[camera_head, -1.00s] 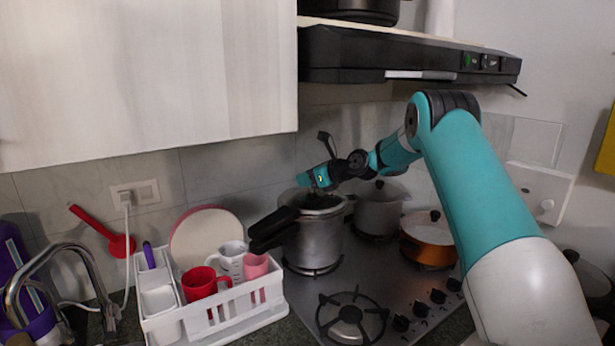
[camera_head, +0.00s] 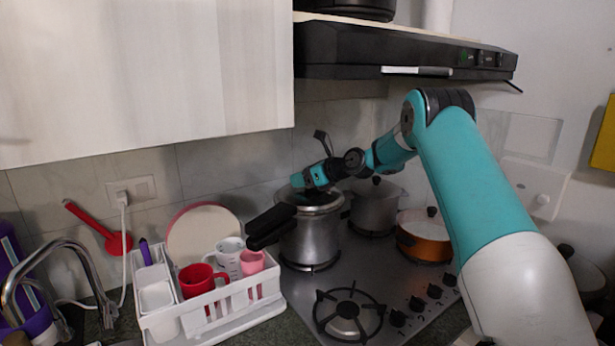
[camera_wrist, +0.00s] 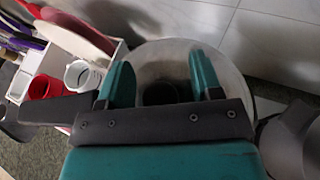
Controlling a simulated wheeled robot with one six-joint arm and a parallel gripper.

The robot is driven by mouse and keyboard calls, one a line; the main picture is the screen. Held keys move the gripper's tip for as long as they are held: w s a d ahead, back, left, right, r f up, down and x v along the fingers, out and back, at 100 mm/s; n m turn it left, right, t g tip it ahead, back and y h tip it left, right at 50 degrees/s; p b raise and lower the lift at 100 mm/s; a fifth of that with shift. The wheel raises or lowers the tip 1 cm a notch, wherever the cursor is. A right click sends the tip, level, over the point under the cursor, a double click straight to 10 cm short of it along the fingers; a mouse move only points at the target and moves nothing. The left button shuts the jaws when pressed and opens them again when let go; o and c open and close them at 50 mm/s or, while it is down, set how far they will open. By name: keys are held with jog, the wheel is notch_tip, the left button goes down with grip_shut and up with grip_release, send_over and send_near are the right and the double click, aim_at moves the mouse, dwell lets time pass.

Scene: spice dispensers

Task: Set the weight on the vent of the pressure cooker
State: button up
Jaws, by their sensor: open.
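The silver pressure cooker (camera_head: 311,240) stands upright on the back left burner, its long black handle (camera_head: 271,226) pointing to the front left. My gripper (camera_head: 298,182) is just above its lid, over the lid's back left part. In the wrist view my gripper (camera_wrist: 162,78) has its two teal fingers apart above the round grey lid (camera_wrist: 150,55). A dark round piece (camera_wrist: 160,93) shows between the fingers. I cannot tell whether it is the weight, the vent or a lid knob, and no contact with the fingers is visible. The weight is not clearly seen elsewhere.
A grey pot (camera_head: 375,208) and an orange pan (camera_head: 424,238) stand to the cooker's right. A white dish rack (camera_head: 222,318) with cups is at the left. The front burner (camera_head: 348,312) is empty. The range hood (camera_head: 400,62) hangs above.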

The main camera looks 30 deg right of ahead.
jog(key=b+v, duration=0.4)
jog(key=v, duration=1.3)
jog(key=s+a+f+n+g+h, duration=0.1)
jog(key=s+a+f+n+g, duration=0.25)
jog(key=a+n, duration=0.45)
jog(key=s+a+f+n+g+h, duration=0.1)
jog(key=s+a+f+n+g, duration=0.15)
jog(key=a+f+n, duration=0.4)
jog(key=s+a+f+n+g+h, duration=0.2)
jog(key=s+a+n, duration=0.1)
jog(key=s+n, duration=0.5)
jog(key=s+a+f+n+g+h, duration=0.1)
jog(key=s+a+f+n+h, duration=0.15)
jog(key=s+n, duration=0.55)
jog(key=s+a+r+n+g+y, duration=0.1)
jog(key=s+a+r+n+y, duration=0.1)
jog(key=a, duration=0.5)
jog(key=s+a+r+n+g+y, duration=0.2)
jog(key=s+a+r+n, duration=0.3)
jog(key=s+a, duration=0.3)
jog(key=shift+s+a+r+y, duration=0.2)
jog(key=shift+s+r+y, duration=0.25)
jog(key=shift+s+r, duration=0.35)
jog(key=shift+w, duration=0.1)
